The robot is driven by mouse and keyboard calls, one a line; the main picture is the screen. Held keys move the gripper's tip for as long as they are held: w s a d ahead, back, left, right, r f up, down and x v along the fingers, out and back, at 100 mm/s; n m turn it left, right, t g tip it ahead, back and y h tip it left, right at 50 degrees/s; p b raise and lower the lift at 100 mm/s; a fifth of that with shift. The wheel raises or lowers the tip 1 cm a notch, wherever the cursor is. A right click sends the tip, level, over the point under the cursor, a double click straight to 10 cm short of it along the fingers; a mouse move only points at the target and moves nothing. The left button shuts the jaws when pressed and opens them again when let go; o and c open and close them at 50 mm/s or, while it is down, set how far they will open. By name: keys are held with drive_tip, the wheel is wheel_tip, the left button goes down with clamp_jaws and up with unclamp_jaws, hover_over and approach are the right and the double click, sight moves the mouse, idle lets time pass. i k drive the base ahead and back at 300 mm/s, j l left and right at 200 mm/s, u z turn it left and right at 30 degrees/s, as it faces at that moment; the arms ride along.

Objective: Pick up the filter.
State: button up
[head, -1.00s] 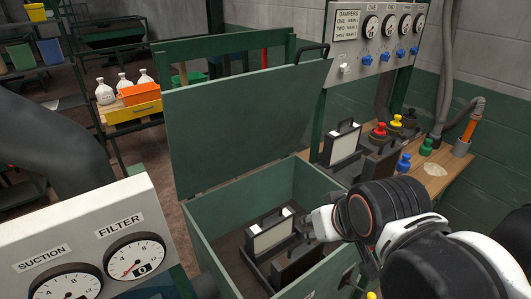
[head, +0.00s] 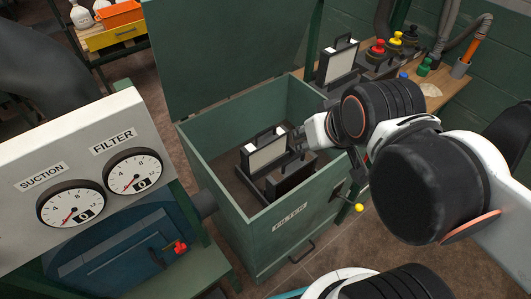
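A filter with a pale face, dark frame and top handle (head: 266,154) stands upright inside the open green box labelled FILTER (head: 245,222). A darker block with a handle (head: 290,176) sits in front of it in the box. A similar pale-faced filter (head: 341,64) stands on the wooden bench behind the box. My gripper (head: 303,140) is over the box's right side, close to the right edge of the filter inside. Its fingertips are small and partly hidden by my wrist, so I cannot tell whether they touch the filter.
The box's raised lid (head: 215,55) stands at its back. A gauge panel (head: 95,165) is at the left. A yellow-knobbed lever (head: 358,207) sticks out from the box's right side. Red and yellow-topped bottles (head: 376,48) stand on the bench. Bare floor shows at the front.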

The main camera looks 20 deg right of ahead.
sight(294, 171)
drive_tip(key=z, duration=1)
drive_tip(key=k+j+u, duration=0.15)
drive_tip(key=u, duration=0.15)
drive_tip(key=k+j+u, duration=0.1)
drive_tip(key=u, duration=0.15)
drive_tip(key=j, duration=0.1)
